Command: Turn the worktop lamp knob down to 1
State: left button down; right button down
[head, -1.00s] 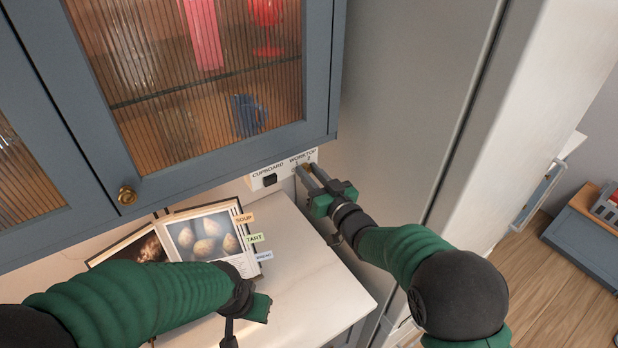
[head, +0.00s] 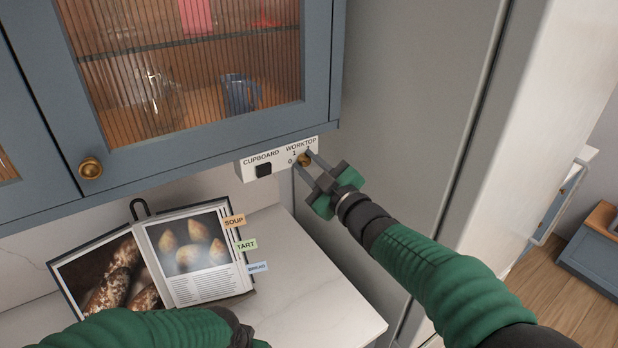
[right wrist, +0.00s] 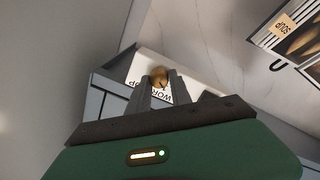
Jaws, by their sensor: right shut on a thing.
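The worktop knob (head: 304,159) is a small round brass knob on the white switch panel (head: 280,167) under the wall cupboard. My right gripper (head: 306,164) is shut on the knob, one finger on each side. The knob also shows between the fingertips in the right wrist view (right wrist: 159,75). The fingers hide part of the dial, and I cannot tell which number the knob points to. My left gripper (head: 245,340) is only partly visible at the bottom edge, its fingers out of frame.
A black cupboard switch (head: 263,170) sits left of the knob. The glass-fronted cupboard (head: 200,130) hangs just above. An open cookbook (head: 190,255) with tabs stands on the pale worktop (head: 300,290). A tall grey panel (head: 410,120) rises close to the right.

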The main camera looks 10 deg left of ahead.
pick_arm(q)
jog(key=shift+b+x, duration=0.6)
jog(key=shift+x, duration=0.25)
pick_arm(e)
jog(key=shift+f+n, duration=0.15)
jog(key=shift+n, duration=0.45)
pick_arm(q)
jog(key=shift+s, duration=0.2)
pick_arm(e)
jog(key=c, duration=1.5)
grip_release()
jog(key=shift+c, duration=0.2)
pick_arm(q)
jog(key=shift+w+a+f, duration=0.1)
pick_arm(e)
jog(key=o, duration=0.4)
jog(key=shift+w+a, duration=0.1)
pick_arm(q)
jog(key=b+x, duration=0.1)
jog(key=b, duration=0.1)
jog(key=b+x, duration=0.1)
jog(key=x, duration=0.1)
jog(key=shift+s+f+b, duration=0.35)
jog(key=shift+s, duration=0.1)
pick_arm(e)
jog(key=v, duration=1.6)
jog(key=shift+s+d+f, duration=0.15)
jog(key=shift+s+d, duration=0.1)
jog(key=shift+d, duration=0.05)
